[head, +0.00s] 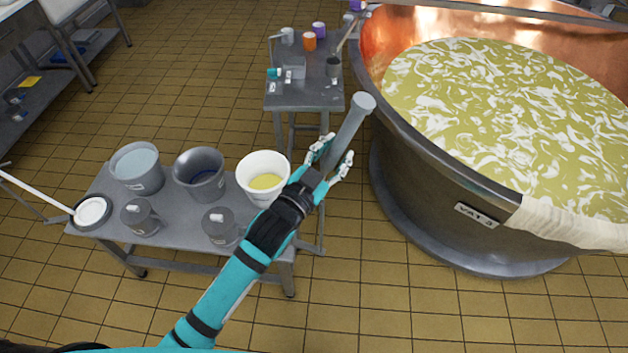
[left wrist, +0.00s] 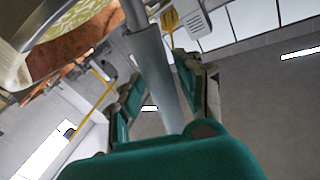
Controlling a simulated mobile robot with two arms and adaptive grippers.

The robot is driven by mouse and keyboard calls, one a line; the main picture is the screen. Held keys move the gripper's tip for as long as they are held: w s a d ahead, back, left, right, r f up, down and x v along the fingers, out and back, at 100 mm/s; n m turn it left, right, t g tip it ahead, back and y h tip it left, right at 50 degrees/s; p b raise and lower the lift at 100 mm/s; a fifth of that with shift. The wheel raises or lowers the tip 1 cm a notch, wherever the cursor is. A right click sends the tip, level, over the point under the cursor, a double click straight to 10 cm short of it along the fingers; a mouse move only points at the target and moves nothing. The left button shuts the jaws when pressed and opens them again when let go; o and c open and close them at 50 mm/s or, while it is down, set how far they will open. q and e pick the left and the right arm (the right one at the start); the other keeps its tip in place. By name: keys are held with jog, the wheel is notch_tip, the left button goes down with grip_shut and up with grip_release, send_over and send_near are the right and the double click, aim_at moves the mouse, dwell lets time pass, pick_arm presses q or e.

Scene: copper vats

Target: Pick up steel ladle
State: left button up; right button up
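My left gripper (head: 334,160) is stretched out beyond the low table, above the floor. Its fingers stand on both sides of a grey cylindrical metal piece (head: 349,130), which I take to be part of the steel ladle. The piece is tilted, with its round end up and to the right, and nothing else visibly supports it. In the left wrist view the grey piece (left wrist: 152,55) runs between the two fingers of the gripper (left wrist: 158,85). I cannot make out a ladle bowl. My right gripper is not in view.
A low grey table (head: 180,232) holds several buckets and jugs, a white bucket (head: 263,178) and a long-handled round tool (head: 90,212). A copper vat (head: 440,185) full of yellow-white liquid stands right. A small table (head: 305,100) with cups is behind. Tiled floor is free at the front.

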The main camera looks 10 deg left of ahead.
pick_arm(q)
grip_shut()
notch_tip(320, 180, up, 9)
jog(key=shift+b, duration=0.45)
notch_tip(320, 180, up, 5)
jog(key=p, duration=0.4)
jog(key=shift+r+p, duration=0.2)
jog(key=shift+p, duration=0.1)
notch_tip(320, 180, up, 3)
jog(key=p, duration=0.2)
jog(key=shift+f+p, duration=0.2)
jog(key=shift+p, duration=0.2)
